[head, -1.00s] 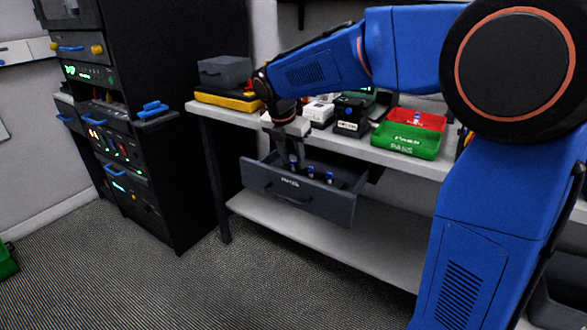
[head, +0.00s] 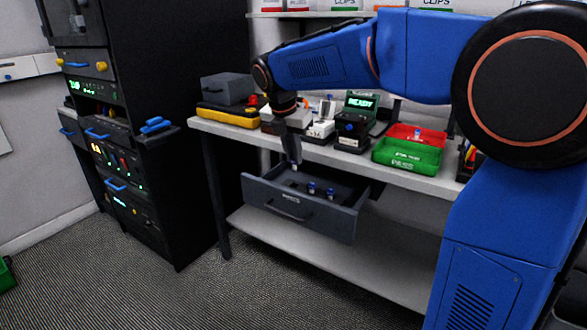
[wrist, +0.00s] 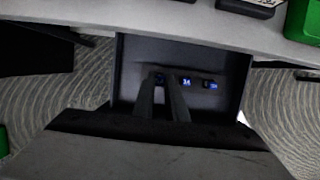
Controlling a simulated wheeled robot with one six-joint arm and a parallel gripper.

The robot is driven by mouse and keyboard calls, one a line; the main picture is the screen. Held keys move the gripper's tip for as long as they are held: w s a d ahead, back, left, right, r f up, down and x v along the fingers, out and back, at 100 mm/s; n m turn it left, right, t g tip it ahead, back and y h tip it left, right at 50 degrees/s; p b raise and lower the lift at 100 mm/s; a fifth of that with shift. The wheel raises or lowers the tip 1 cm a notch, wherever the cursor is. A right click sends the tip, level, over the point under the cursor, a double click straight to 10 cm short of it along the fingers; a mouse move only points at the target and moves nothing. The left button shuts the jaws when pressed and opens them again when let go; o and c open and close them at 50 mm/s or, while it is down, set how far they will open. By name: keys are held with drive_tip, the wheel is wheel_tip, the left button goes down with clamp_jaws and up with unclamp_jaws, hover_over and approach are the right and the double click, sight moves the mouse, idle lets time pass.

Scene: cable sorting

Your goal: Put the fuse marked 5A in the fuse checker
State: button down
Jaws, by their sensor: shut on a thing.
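My gripper (head: 294,160) is above the open drawer, pointing down, its fingers shut on a small fuse (wrist: 160,78). That fuse is mostly hidden by the fingers and its marking cannot be read. Two other blue-banded fuses stand in the drawer: a middle one (head: 311,188), which seems to read 3A in the wrist view (wrist: 186,82), and a right one (head: 330,193), whose mark is too small to read (wrist: 210,85). A black device with a green READY screen (head: 361,102), apparently the fuse checker, stands on the bench, to the right of my gripper.
The grey drawer (head: 287,206) sticks out below the bench (head: 425,181). A green tray (head: 408,156) and a red tray (head: 428,135) stand right of the checker. A white device (head: 320,128) is left of it. A yellow case (head: 228,115) lies at the bench's left end.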

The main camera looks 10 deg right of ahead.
sight(293, 159)
drive_tip(key=shift+r, duration=3.2)
